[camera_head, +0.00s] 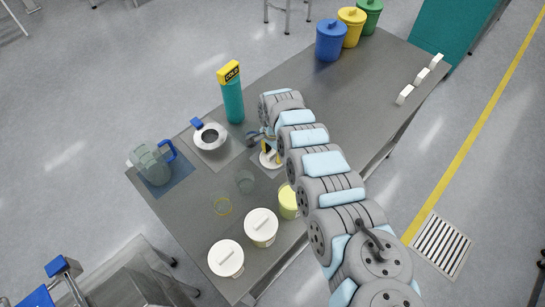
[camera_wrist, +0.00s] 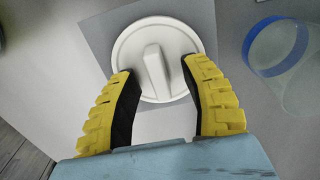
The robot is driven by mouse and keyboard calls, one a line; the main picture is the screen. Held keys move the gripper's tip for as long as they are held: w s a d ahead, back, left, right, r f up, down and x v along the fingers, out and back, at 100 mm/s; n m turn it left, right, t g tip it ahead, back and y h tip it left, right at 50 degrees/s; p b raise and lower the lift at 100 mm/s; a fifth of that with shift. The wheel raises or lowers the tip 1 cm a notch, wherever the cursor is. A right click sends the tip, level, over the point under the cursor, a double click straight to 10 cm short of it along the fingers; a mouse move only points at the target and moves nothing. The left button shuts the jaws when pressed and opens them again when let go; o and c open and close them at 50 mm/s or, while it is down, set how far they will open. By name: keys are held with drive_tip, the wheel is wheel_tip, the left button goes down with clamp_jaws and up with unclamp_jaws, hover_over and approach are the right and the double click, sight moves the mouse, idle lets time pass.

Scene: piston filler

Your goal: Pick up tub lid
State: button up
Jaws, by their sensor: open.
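The white round tub lid (camera_wrist: 128,46) with a raised bar handle (camera_wrist: 153,70) lies on a grey mat in the wrist view. In the head view the lid (camera_head: 266,160) is partly hidden by my gripper (camera_head: 269,148). My gripper (camera_wrist: 158,66) is open, with its yellow-backed, black-padded fingers over the near part of the lid. One fingertip is on each side of the handle, with gaps between. I cannot tell how high the fingertips are above the lid.
A clear cup with a blue rim (camera_wrist: 250,42) stands right of the lid in the wrist view.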

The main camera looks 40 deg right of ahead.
clamp_jaws()
idle(0.3)
